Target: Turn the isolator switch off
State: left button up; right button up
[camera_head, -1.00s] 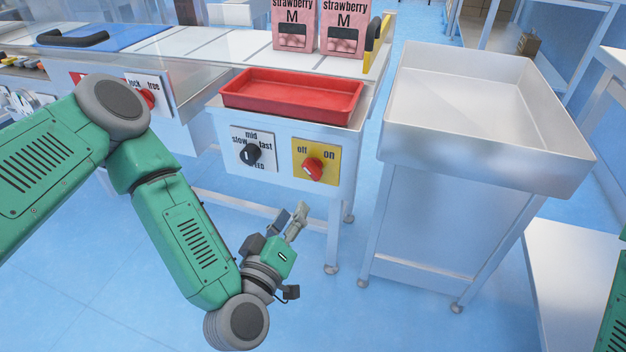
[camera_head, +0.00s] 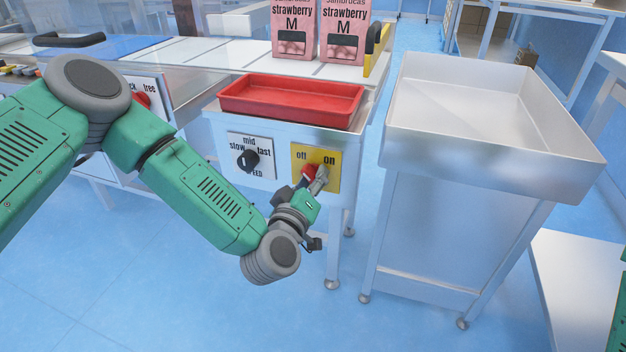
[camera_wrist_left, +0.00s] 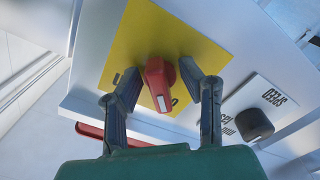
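The isolator switch is a red knob (camera_head: 308,173) on a yellow plate (camera_head: 329,158) marked "off" on the left and "on" on the right. My left gripper (camera_head: 321,176) is at the knob and partly covers it in the head view. In the left wrist view, the red knob (camera_wrist_left: 160,80) sits between the two spread fingers of my left gripper (camera_wrist_left: 161,75). A white mark shows on the knob's lower end there. The fingers look open around it, with gaps visible on both sides. My right gripper is out of view.
A black speed knob (camera_head: 247,160) on a white plate is left of the yellow plate. A red tray (camera_head: 290,112) lies above the panel. A steel bin (camera_head: 490,160) stands to the right. Pink strawberry boxes (camera_head: 343,30) stand behind.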

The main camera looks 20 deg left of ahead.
pick_arm(q)
jog(key=shift+c, duration=0.3)
jog(key=c, duration=0.7)
jog(key=shift+n+p, duration=0.4)
jog(key=shift+p, duration=0.1)
jog(key=o, duration=0.8)
jog(key=shift+c, duration=0.2)
jog(key=s, duration=1.2)
jog(key=shift+a, duration=0.2)
jog(key=shift+f, duration=0.1)
